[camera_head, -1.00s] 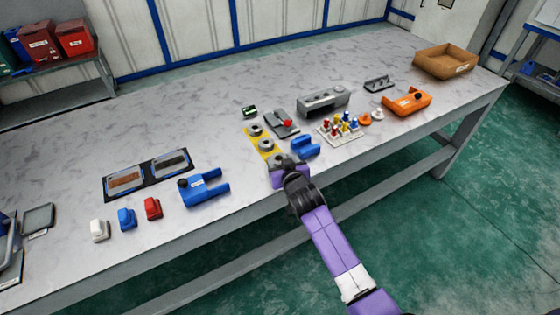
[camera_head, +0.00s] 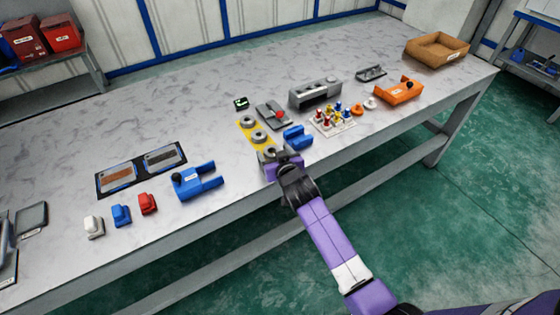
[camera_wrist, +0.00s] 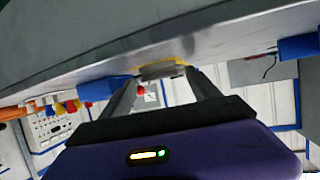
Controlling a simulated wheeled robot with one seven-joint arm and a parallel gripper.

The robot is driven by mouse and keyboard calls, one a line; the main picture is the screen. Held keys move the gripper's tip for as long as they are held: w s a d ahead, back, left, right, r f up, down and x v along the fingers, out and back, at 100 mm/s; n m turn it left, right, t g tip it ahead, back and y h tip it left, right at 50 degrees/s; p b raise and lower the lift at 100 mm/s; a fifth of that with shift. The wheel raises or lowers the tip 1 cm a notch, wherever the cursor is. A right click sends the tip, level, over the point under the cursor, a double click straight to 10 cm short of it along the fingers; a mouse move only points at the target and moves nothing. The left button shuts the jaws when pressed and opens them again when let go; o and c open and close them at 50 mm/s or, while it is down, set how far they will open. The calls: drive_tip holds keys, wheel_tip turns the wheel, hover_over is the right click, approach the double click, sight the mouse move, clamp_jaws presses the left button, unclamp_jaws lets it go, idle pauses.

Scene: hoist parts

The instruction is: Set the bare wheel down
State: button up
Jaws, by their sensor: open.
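Grey ring-shaped wheels sit in a row on a yellow mat (camera_head: 243,125): a far wheel (camera_head: 248,120), a middle wheel (camera_head: 259,137) and a near wheel (camera_head: 270,152) by my gripper. My gripper (camera_head: 273,158) is open at the near end of the mat, close to the table's front edge. In the wrist view, the open fingers (camera_wrist: 163,82) point toward the mat's yellow edge (camera_wrist: 160,68). A grey shape, likely the near wheel, lies at that edge between the fingertips. I cannot tell whether a finger touches it.
A blue block (camera_head: 298,138) stands just right of my gripper. A white rack of small coloured pieces (camera_head: 332,122) is farther right. A grey plate with a red knob (camera_head: 272,115) lies behind.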

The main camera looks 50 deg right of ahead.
drive_tip(key=s+a+r+n+t+y, duration=0.1)
drive_tip(key=s+a+r+y, duration=0.1)
drive_tip(key=s+a, duration=0.85)
drive_tip(key=s+a+r+n+t+y, duration=0.1)
drive_tip(key=s+a+n, duration=0.1)
drive_tip(key=s+a, duration=0.85)
drive_tip(key=s+a+r+n+y, duration=0.1)
drive_tip(key=s+r, duration=0.4)
drive_tip(key=s, duration=0.4)
drive_tip(key=s+a+r+n+t+y, duration=0.1)
drive_tip(key=s+a+r+y, duration=0.1)
drive_tip(key=s+r, duration=0.4)
drive_tip(key=s, duration=0.3)
drive_tip(key=shift+s+a+n, duration=0.2)
drive_tip(key=shift+s+n, duration=0.05)
drive_tip(key=shift+n, duration=0.15)
